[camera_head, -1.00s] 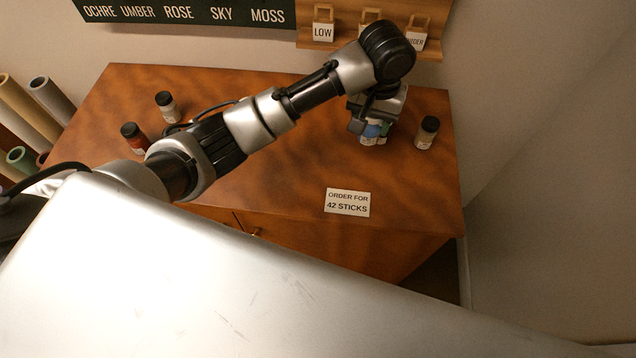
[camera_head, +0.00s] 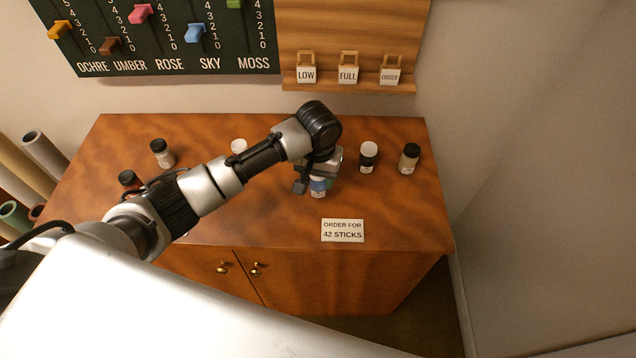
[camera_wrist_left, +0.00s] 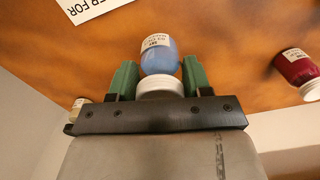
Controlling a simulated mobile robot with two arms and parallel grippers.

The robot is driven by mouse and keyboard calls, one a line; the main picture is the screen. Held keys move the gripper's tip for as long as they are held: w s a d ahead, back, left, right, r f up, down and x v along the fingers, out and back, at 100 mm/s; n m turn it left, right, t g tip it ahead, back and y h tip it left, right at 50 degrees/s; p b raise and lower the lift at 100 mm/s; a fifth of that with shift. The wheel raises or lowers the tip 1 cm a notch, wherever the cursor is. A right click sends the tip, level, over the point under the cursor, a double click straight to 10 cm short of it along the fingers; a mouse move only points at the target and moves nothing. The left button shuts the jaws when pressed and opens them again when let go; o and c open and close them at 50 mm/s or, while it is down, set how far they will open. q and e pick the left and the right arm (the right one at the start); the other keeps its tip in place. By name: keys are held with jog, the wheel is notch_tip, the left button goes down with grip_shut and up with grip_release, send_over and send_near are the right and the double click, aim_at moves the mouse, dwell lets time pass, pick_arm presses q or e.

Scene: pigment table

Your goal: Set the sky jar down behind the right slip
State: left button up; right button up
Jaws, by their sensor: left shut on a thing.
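My left gripper (camera_head: 318,176) is shut on the sky jar (camera_head: 319,188), a blue jar partly hidden by the gripper in the head view. In the left wrist view the green-padded fingers (camera_wrist_left: 157,78) stand either side of the jar's white lid, and the blue body (camera_wrist_left: 158,52) with its label points away. I cannot tell whether its base touches the table. The one slip I see, "ORDER FOR 42 STICKS" (camera_head: 343,230), lies near the table's front edge. The held jar is behind it and slightly left. My right gripper is not in view.
On the wooden table (camera_head: 290,225), a dark white-lidded jar (camera_head: 368,158) and a tan dark-lidded jar (camera_head: 409,159) stand right of the gripper. Bare wood surrounds the slip.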

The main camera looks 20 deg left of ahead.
aim_at(318, 186)
pick_arm(q)
notch_tip(318, 186, down, 4)
jog(key=shift+r+p, duration=0.2)
jog(key=shift+p, duration=0.1)
jog(key=shift+f, duration=0.15)
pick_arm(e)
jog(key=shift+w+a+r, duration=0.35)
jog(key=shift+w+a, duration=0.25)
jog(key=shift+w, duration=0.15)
pick_arm(q)
jog(key=shift+f, duration=0.15)
jog(key=o, duration=1)
jog(key=shift+c, duration=0.2)
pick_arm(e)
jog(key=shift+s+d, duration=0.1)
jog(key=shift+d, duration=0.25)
pick_arm(q)
jog(key=shift+r, duration=0.25)
notch_tip(318, 186, up, 12)
jog(key=shift+f+b, duration=0.1)
jog(key=shift+b, duration=0.4)
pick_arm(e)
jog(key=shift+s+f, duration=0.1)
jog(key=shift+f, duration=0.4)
